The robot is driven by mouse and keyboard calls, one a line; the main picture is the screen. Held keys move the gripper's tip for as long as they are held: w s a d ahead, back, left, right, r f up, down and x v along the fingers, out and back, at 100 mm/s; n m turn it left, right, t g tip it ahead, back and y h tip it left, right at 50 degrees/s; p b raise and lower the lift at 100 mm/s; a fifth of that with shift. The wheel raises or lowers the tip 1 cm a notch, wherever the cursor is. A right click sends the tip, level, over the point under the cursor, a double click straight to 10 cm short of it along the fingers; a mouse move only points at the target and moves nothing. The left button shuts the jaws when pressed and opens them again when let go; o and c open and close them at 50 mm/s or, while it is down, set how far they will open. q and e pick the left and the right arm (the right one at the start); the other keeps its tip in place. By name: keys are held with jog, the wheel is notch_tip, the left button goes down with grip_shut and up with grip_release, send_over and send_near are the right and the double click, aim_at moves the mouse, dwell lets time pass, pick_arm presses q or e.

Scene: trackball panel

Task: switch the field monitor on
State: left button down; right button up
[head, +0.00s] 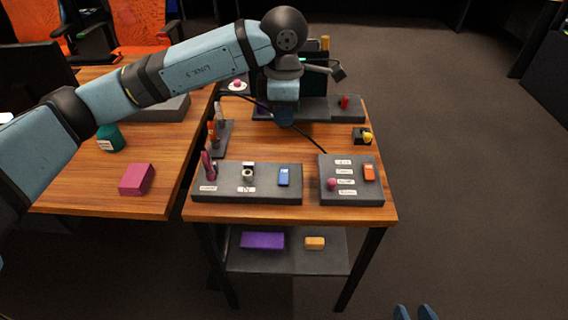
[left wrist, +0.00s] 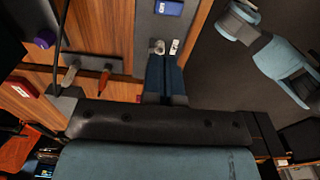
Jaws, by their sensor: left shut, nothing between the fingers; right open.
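A dark upright box (head: 312,58) with a teal edge stands at the back of the small table, mostly hidden by my left arm. I cannot tell for sure that it is the field monitor. My left gripper (head: 284,118) points down over the grey back panel (head: 316,108), shut and empty. Its closed blue fingers (left wrist: 164,62) also show in the left wrist view. A small silver switch-like part (left wrist: 158,47) and a white tag (left wrist: 174,47) lie just beyond the fingertips; contact cannot be told.
A yellow knob (head: 367,137) sits at the right edge. A pink block (head: 137,179) lies on the left table. Floor at right is clear.

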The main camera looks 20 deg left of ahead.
pick_arm(q)
jog(key=shift+s, duration=0.15)
jog(key=shift+s+d+r, duration=0.25)
jog(key=shift+s+r, duration=0.1)
jog(key=shift+s, duration=0.25)
pick_arm(e)
jog(key=shift+r, duration=0.15)
pick_arm(q)
notch_tip(320, 180, up, 14)
jog(key=s+p, duration=0.1)
jog(key=p, duration=0.2)
jog(key=shift+s+d, duration=0.25)
jog(key=shift+s, duration=0.15)
pick_arm(e)
jog(key=shift+s+d+f+g+h, duration=0.4)
jog(key=shift+s+d+f+g, duration=0.1)
jog(key=shift+s+d+f, duration=0.3)
pick_arm(q)
jog(key=shift+f, duration=0.1)
pick_arm(e)
jog(key=shift+r, duration=0.2)
